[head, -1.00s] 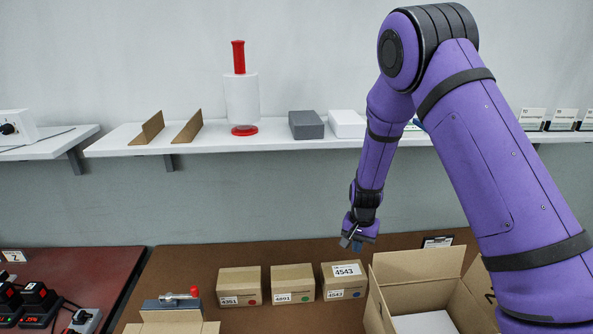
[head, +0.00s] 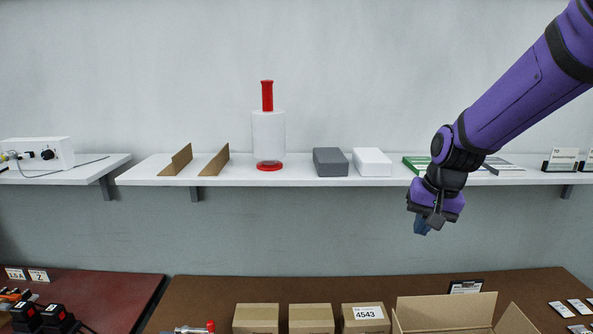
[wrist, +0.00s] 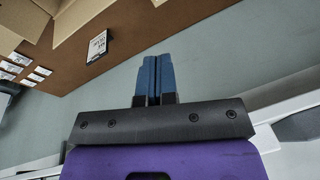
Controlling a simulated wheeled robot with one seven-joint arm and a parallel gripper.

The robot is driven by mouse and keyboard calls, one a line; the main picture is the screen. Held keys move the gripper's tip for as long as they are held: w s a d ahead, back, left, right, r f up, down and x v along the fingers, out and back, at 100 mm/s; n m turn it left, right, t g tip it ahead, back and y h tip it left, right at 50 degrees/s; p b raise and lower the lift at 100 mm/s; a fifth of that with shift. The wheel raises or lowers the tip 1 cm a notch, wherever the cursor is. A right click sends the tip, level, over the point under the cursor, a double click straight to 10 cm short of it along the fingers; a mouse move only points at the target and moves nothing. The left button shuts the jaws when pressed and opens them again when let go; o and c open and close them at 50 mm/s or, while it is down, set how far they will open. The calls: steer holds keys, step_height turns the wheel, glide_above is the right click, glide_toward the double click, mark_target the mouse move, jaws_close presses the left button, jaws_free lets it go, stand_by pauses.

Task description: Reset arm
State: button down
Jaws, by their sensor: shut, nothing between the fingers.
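My gripper (head: 422,222) hangs at the end of my purple arm, in front of the grey wall and to the right of the middle in the head view. It is below the level of the white shelf and above the brown table. In the wrist view its blue fingers (wrist: 155,75) are together with nothing between them. It touches nothing that I can see.
The white shelf (head: 230,182) holds a red-handled film roll (head: 268,130), a grey box (head: 330,161) and a white box (head: 372,162). Below, an open carton (head: 445,312) and several small cartons (head: 311,318) stand on the brown table (head: 215,292).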

steer(key=s+d+r+n+t, duration=0.1)
steer(key=s+r, duration=0.3)
steer(key=s, duration=0.4)
steer(key=s+d+r+n+t+h, duration=0.1)
steer(key=s+r, duration=0.3)
steer(key=s, duration=0.4)
steer(key=s+d+r+n+t, duration=0.1)
steer(key=s+r, duration=0.3)
steer(key=s, duration=0.4)
steer(key=shift+d+r, duration=0.15)
steer(key=shift+d, duration=0.45)
